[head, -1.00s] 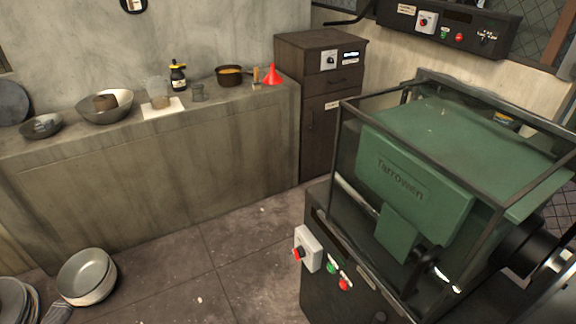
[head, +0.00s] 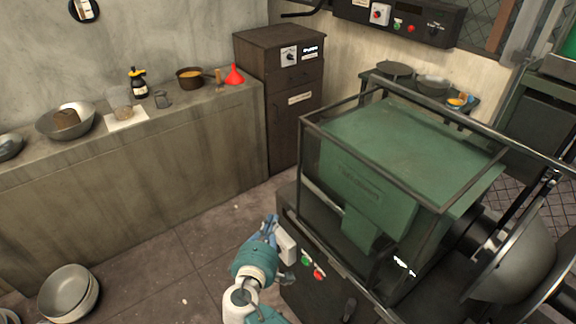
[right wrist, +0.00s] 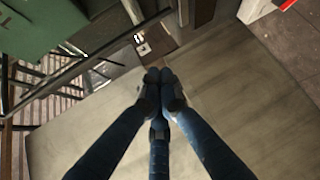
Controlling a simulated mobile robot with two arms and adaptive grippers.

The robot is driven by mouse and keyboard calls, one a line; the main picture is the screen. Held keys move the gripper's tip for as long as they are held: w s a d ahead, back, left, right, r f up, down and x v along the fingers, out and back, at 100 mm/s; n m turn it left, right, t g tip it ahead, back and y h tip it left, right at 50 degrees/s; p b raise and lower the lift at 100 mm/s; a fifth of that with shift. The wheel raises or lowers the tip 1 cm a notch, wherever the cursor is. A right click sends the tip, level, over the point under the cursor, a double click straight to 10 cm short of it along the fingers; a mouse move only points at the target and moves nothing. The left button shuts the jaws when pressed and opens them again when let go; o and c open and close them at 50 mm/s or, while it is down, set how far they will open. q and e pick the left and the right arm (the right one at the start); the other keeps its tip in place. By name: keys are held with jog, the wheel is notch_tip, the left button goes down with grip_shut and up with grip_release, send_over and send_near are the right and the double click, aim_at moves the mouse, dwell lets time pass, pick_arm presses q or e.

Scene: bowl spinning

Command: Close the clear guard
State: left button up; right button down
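The clear guard (head: 400,181) is a dark-framed box with see-through panels. It stands around the green headstock of the machine (head: 400,140). A grey metal bowl shape (head: 520,268) at the right of the machine lies outside the frame. My right gripper (head: 269,224) is just left of the machine's front, beside the grey switch box, and apart from the guard. In the right wrist view its dark fingertips (right wrist: 157,76) meet with nothing between them. A dark frame bar (right wrist: 95,62) and green machine part (right wrist: 35,30) show at upper left there. My left gripper is not in view.
The grey switch box (head: 287,246) and green and red buttons (head: 312,267) are on the machine's front. A concrete counter (head: 130,190) with pans and bottles runs along the left wall. A dark cabinet (head: 290,120) stands behind.

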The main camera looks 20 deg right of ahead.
notch_tip(320, 180, up, 12)
jog(key=f+m+t+h, duration=0.1)
jog(key=t+h, duration=0.1)
jog(key=x, duration=1.1)
jog(key=s+p, duration=0.1)
jog(key=s, duration=0.1)
jog(key=s+d+p, duration=0.1)
jog(key=s+p, duration=0.1)
jog(key=shift+s+r, duration=0.1)
